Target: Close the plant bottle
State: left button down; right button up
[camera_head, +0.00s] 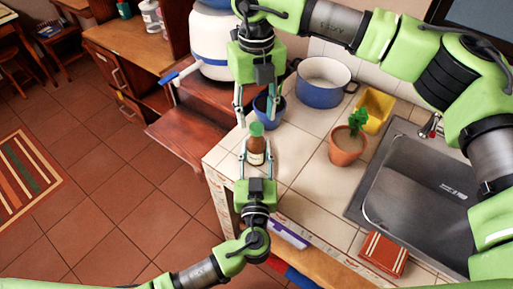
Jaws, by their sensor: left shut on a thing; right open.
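A small brown bottle (256,147) with a pale label stands upright near the left edge of the tiled counter. A green cap (257,129) shows at its top; I cannot tell whether it is seated on the neck. My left gripper (256,158) comes from below in the picture and is shut on the bottle's body, one finger on each side. My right gripper (257,120) points down from above. It is open, with its fingertips apart on either side of and close to the cap; contact cannot be told.
A blue cup (269,108) stands just behind the bottle. A blue-and-white pot (322,93), a yellow container (377,106) and a potted plant (345,153) stand to the right. The sink (418,190) and a red striped block (383,254) are farther right.

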aim_at(256, 126)
jog(key=shift+r, duration=0.55)
jog(key=shift+c, duration=0.4)
jog(key=n, duration=0.1)
jog(key=r+n, duration=0.1)
jog(key=n, duration=0.3)
jog(key=shift+r, duration=0.3)
jog(key=n, duration=0.2)
jog(key=r+n, duration=0.1)
jog(key=n, duration=0.3)
jog(key=shift+r, duration=0.4)
jog(key=shift+f, duration=4)
